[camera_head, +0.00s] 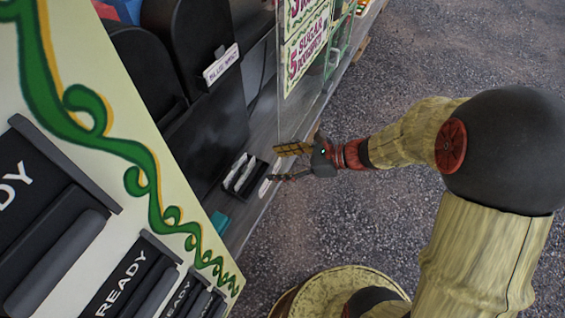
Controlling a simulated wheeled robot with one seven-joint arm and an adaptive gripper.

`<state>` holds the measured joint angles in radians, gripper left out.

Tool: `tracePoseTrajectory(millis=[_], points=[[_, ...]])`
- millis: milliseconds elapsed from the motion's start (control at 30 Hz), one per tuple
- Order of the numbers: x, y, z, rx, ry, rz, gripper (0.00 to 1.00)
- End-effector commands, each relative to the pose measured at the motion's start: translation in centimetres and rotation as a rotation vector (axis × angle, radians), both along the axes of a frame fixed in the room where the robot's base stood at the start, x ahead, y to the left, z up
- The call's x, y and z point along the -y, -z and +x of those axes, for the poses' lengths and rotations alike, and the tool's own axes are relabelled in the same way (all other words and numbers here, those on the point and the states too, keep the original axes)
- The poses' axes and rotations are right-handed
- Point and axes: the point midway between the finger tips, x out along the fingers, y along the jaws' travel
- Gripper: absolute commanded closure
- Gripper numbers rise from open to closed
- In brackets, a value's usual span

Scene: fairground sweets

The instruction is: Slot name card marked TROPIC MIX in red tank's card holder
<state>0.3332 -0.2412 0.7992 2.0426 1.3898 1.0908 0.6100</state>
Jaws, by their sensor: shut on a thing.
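My gripper (275,163) reaches in from the right over the counter's front edge. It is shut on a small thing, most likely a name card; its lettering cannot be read. A small white piece (264,188) shows by the lower finger; I cannot tell whether it is the held card. A black box (233,190) with white cards (240,174) stands just left of the fingertips. A dark machine front (212,120) carries a white lettered card (221,65) in a holder. A little red (106,10) shows at the top left; I cannot identify the red tank or its holder.
A clear panel with price signs (306,45) stands at the counter edge above my gripper. A cream panel (130,165) with READY labels fills the left foreground. A teal item (219,222) lies on the grey counter (240,228). Open gravel ground (420,60) lies right.

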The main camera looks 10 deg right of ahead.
Motion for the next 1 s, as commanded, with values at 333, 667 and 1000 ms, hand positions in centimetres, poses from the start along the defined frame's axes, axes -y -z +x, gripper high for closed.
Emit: tracePoseTrajectory(millis=[333,667,1000], points=[[-2.3,0.9,1.7,0.000,-0.001,0.000,0.55],[-4.5,1.6,3.4,0.001,0.000,0.000,0.55],[-4.4,2.9,3.4,-0.001,0.003,0.002,0.55]])
